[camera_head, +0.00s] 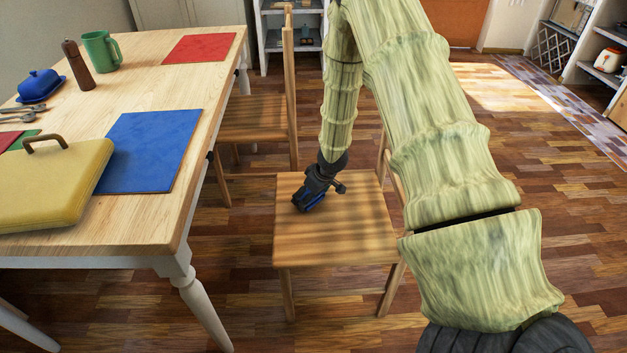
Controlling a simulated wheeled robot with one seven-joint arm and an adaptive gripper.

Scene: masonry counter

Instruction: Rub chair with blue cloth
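The chair (333,236) is wooden with a flat slatted-looking seat and stands in the middle of the view, right of the table. My gripper (310,199) is low over the back left part of its seat. A small dark blue thing, which looks like the blue cloth (313,202), is at my gripper's fingertips, at or just above the seat. I cannot tell whether it touches the wood. The fingers are too small and dark to show clearly how they close around it. My arm hides much of the chair's backrest.
A wooden table (160,86) at left carries a blue mat (148,150), a red mat (199,48), a yellow case (50,185), a green mug (101,51), a brown mill (77,65) and a blue butter dish (40,85). A second chair (252,118) stands behind. Shelves line the right.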

